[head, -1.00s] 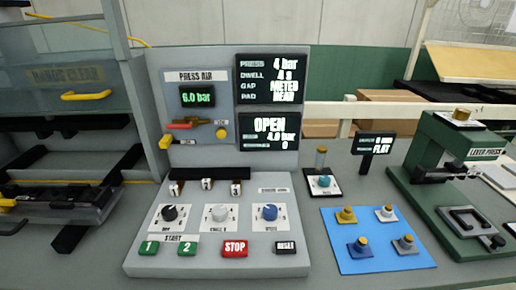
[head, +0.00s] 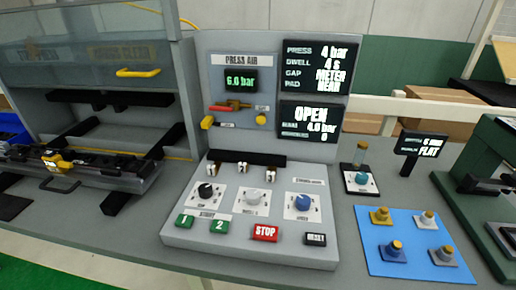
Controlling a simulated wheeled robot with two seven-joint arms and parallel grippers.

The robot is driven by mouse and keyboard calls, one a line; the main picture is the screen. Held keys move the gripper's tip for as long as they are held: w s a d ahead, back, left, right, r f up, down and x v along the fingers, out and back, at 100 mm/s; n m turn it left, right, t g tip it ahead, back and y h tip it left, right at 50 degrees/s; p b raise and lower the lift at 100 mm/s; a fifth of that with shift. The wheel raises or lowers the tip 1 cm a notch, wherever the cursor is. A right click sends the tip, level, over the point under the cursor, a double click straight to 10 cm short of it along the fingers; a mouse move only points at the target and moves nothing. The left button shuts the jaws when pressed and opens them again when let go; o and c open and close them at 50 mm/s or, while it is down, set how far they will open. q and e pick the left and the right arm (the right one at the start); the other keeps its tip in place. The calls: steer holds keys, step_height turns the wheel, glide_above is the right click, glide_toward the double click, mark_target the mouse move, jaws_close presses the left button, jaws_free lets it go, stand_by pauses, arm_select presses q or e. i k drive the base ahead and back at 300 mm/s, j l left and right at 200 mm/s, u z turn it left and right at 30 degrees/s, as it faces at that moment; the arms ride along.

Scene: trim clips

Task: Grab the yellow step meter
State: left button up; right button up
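A small yellow device with a dark face (head: 57,161), which looks like the yellow step meter, is at the far left. It sits on or against the dark fixture bar (head: 95,160) at the front of the press opening. Its details are too small to read, and I cannot tell how it is seated. Neither of my grippers shows in the head view.
The grey control console (head: 255,240) stands in the middle with knobs and buttons. A guard with a yellow handle (head: 138,72) is above the press opening. A blue mat (head: 385,262) with several knobbed pieces and a green lever press (head: 470,215) are at right.

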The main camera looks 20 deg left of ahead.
mark_target(56, 163)
steer(key=j+u, duration=0.1)
steer(key=u, duration=2.05)
